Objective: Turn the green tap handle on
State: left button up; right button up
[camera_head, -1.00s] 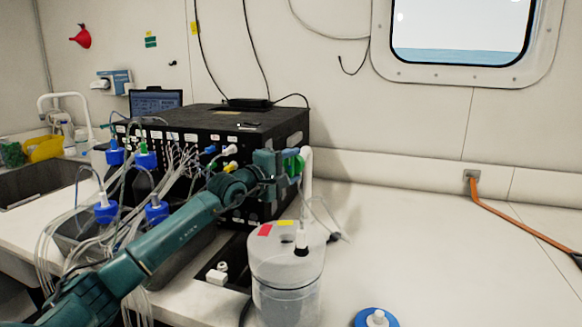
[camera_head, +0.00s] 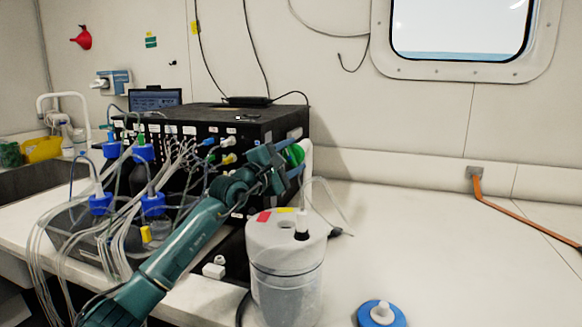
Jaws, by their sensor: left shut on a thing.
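The green tap handle (camera_head: 296,155) shows at the right front corner of the black box, beside a white upright part (camera_head: 306,158). My left gripper (camera_head: 292,153) reaches it from the left and is shut on it, with one blue finger above the green handle and one below. The fingers and wrist hide part of the handle and the tap body. My right gripper is not in view.
The black box (camera_head: 270,125) stands behind my left arm. A white-lidded container (camera_head: 287,250) stands below the gripper. Blue-capped bottles (camera_head: 100,203) and many thin tubes crowd the left. The bench (camera_head: 450,260) to the right is mostly clear, with a blue disc (camera_head: 381,315) near the front.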

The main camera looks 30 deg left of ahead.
pick_arm(q)
jog(key=shift+n+t+y+p, duration=0.2)
jog(key=shift+n+t+y, duration=0.15)
jog(key=shift+n, duration=0.9)
jog(key=shift+n+t+y+p, duration=0.2)
jog(key=shift+n+t, duration=0.25)
jog(key=shift+n, duration=0.8)
jog(key=shift+y, duration=0.25)
jog(key=o, duration=1)
jog(key=b+v, duration=0.1)
jog(key=v, duration=1.2)
jog(key=shift+s+b, duration=0.1)
jog(key=shift+b, duration=0.25)
